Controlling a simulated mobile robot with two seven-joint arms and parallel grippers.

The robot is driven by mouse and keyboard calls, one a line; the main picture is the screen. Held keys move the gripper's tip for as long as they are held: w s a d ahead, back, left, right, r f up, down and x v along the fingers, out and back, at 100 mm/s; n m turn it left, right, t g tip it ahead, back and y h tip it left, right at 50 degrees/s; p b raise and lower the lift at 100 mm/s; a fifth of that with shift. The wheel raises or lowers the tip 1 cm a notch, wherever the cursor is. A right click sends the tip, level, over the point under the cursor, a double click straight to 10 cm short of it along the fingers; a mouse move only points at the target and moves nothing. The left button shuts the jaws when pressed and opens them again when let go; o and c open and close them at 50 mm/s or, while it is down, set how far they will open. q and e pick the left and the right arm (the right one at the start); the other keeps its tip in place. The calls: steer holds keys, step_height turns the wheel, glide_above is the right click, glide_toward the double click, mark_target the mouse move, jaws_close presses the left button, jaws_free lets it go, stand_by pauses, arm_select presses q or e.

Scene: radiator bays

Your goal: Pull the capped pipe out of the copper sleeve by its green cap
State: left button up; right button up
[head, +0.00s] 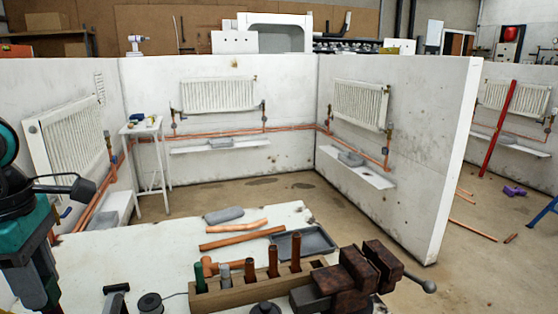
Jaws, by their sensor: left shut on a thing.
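My left gripper (36,290) points down at the lower left edge of the head view, over the near left part of the white bench (120,260). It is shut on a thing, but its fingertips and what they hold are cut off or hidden. I cannot make out the capped pipe, its green cap or the copper sleeve for certain. A dark green upright piece (200,277) stands in a wooden block (235,294), apart from my left gripper. My right gripper is not in view.
The block also holds upright copper pieces (296,252). A rusty vise (350,278) stands at its right. Loose copper pipes (242,238), a grey tray (306,242) and a black knob-like item (150,303) are on the bench. White walls with radiators (218,95) stand behind.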

arm_select(q)
steer(key=shift+r+p, duration=2.05)
steer(key=shift+r, duration=1.65)
steer(key=shift+r+p, duration=0.95)
steer(key=shift+r, duration=0.5)
steer(key=shift+r, duration=2.55)
